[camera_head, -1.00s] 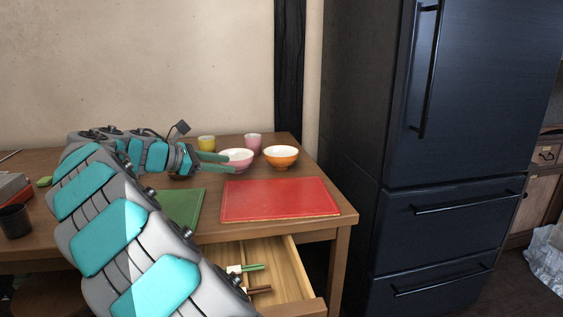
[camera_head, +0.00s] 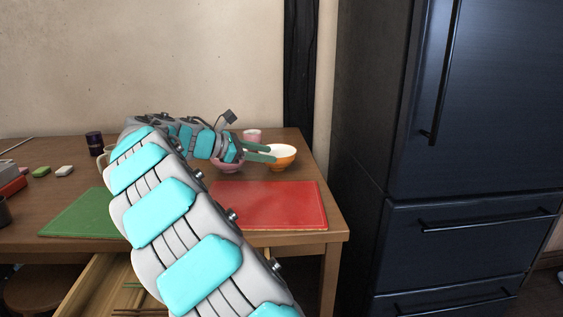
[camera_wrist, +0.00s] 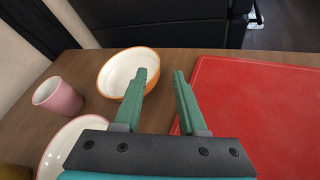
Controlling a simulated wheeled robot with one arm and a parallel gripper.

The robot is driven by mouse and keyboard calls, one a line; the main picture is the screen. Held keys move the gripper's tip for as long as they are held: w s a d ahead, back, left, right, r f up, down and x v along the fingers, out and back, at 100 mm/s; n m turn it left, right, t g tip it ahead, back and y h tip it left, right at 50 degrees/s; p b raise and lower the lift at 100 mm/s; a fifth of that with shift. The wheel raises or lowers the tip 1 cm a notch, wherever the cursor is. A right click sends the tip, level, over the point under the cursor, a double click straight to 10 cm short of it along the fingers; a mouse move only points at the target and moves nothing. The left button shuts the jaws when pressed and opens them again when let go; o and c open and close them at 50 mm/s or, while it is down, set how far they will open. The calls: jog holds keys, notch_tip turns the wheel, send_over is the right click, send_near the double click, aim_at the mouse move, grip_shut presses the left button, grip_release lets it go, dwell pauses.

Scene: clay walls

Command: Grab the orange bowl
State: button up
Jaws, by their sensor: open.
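The orange bowl (camera_head: 284,163), white inside, stands upright on the table near its far right corner. In the wrist view the orange bowl (camera_wrist: 104,80) is ahead and to the left of my gripper (camera_wrist: 165,72). My gripper is open, with two green fingers and nothing between them. The left finger overlaps the bowl's right rim in that view; I cannot tell whether they touch. In the head view my gripper (camera_head: 275,153) reaches in from the left, its fingertips at the near left side of the bowl and hiding part of it.
A pink bowl (camera_wrist: 68,146) and a pink cup (camera_wrist: 58,97) stand left of my gripper. A red board (camera_head: 270,207) lies in front of the bowls and a green board (camera_head: 80,214) further left. An open drawer (camera_head: 110,285) is below. A dark fridge (camera_head: 460,120) stands right.

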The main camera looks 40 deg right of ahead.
jog(key=x, duration=0.5)
jog(key=shift+w+d+f, duration=0.25)
jog(key=shift+d, duration=0.05)
jog(key=shift+c, duration=0.4)
grip_shut()
dwell(0.7)
